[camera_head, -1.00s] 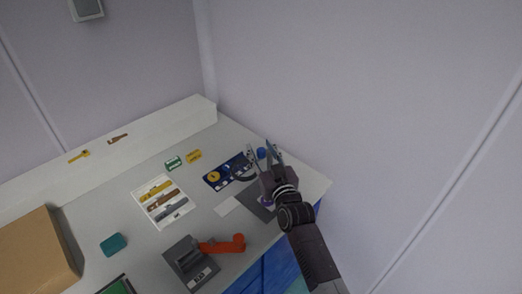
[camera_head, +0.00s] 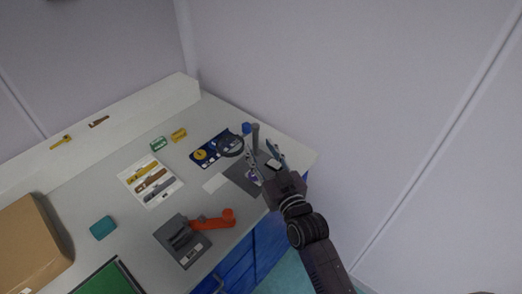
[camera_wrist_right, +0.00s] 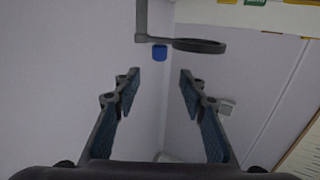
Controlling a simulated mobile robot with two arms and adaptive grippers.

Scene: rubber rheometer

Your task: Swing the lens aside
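The lens (camera_head: 231,146) is a dark round ring on a side arm from a grey upright post (camera_head: 256,137) near the bench's right end. It lies over the edge of a blue board. In the right wrist view the lens ring (camera_wrist_right: 200,46) is beyond the fingertips, to the upper right, and the post (camera_wrist_right: 141,17) stands to its left. My right gripper (camera_head: 263,160) is over the front right of the bench, close to the post in the picture. In the right wrist view my right gripper (camera_wrist_right: 160,78) is open, with nothing between its fingers. My left gripper is out of view.
A blue board (camera_head: 203,154), a dark mat (camera_head: 240,180) and a blue cup (camera_head: 246,128) lie nearby. A grey device with a red handle (camera_head: 213,220) stands at the front edge. A white tool tray (camera_head: 150,180) and a cardboard box (camera_head: 28,245) are further left.

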